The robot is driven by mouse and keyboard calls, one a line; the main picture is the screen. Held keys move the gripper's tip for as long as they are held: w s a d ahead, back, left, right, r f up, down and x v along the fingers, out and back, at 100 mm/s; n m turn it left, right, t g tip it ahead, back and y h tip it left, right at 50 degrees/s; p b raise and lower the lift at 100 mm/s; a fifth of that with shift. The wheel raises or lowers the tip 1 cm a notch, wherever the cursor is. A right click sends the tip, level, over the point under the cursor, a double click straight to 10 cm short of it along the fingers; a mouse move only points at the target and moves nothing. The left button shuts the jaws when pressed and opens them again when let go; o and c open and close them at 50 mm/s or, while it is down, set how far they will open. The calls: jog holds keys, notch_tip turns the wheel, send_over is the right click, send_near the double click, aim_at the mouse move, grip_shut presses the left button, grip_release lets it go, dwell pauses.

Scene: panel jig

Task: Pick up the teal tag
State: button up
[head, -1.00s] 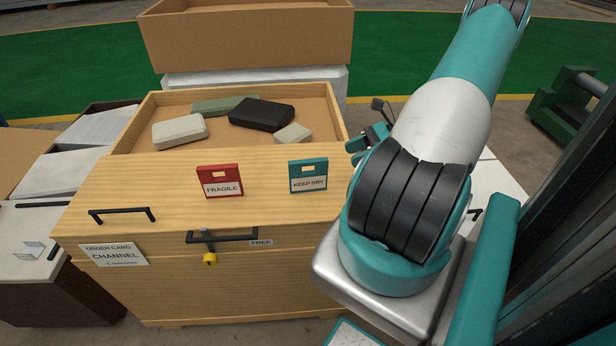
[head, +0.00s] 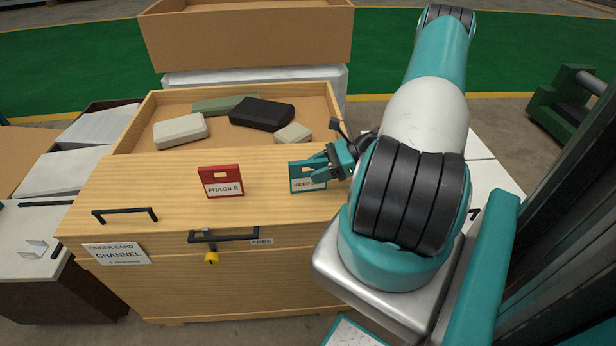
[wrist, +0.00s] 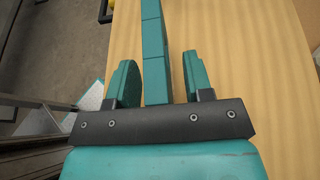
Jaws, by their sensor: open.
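The teal tag (head: 298,183) stands upright on the wooden top of the crate (head: 130,185), with a white label reading KEEP; the rest of its text is covered. My gripper (head: 313,172) is at the tag from the right and hides its right part in the head view. In the wrist view, the tag (wrist: 155,50) shows edge-on as a narrow teal strip between the two fingers of my open gripper (wrist: 159,62).
A red FRAGILE tag (head: 221,182) stands to the left of the teal tag. Behind is an open tray (head: 318,105) holding several blocks. Black handles (head: 124,214) and a yellow padlock (head: 211,258) are at the front. The top's left side is clear.

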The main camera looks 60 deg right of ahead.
grip_shut()
jog(key=shift+r, duration=0.1)
